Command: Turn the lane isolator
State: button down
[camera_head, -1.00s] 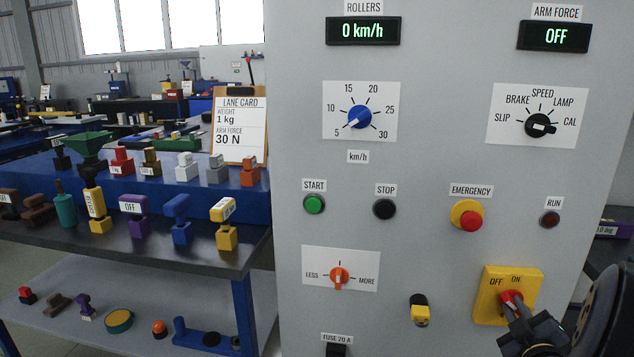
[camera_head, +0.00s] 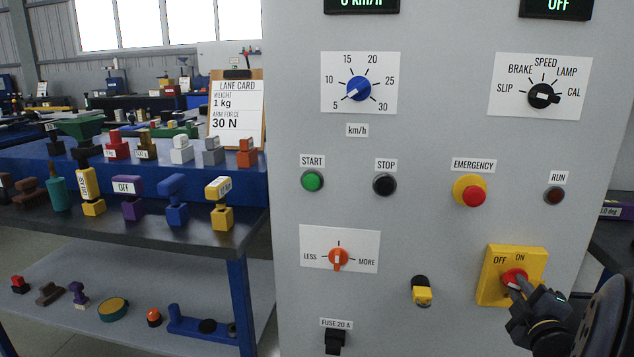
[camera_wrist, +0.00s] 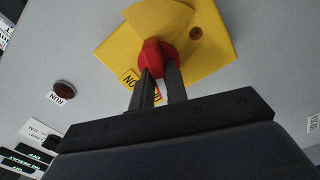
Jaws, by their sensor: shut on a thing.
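The lane isolator is a red rotary handle (camera_head: 514,277) on a yellow plate (camera_head: 494,291) at the lower right of the grey panel, marked OFF and ON. My gripper (camera_head: 517,287) reaches it from the lower right and is shut on the red handle. In the wrist view the two dark fingers (camera_wrist: 161,80) close on the red handle (camera_wrist: 153,58), in front of the yellow plate (camera_wrist: 215,55). The fingers hide part of the handle and part of a label, so its exact angle is hard to tell.
Near the isolator are a red emergency button (camera_head: 474,195), a dark RUN lamp (camera_head: 554,195) and a small yellow-and-black switch (camera_head: 421,291). An orange LESS/MORE knob (camera_head: 339,259) sits further left. A bench (camera_head: 120,235) with several coloured blocks stands left of the panel.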

jog(key=shift+f+n+b, duration=0.2)
jog(key=shift+n+b, duration=0.1)
jog(key=shift+b, duration=0.15)
jog(key=n+b, duration=0.2)
jog(key=b, duration=0.1)
jog(key=shift+n+b, duration=0.3)
jog(key=shift+n, duration=0.1)
jog(key=c, duration=1.1)
grip_release()
jog(key=shift+r, duration=0.1)
jog(key=v, duration=0.6)
jog(key=shift+p, duration=0.3)
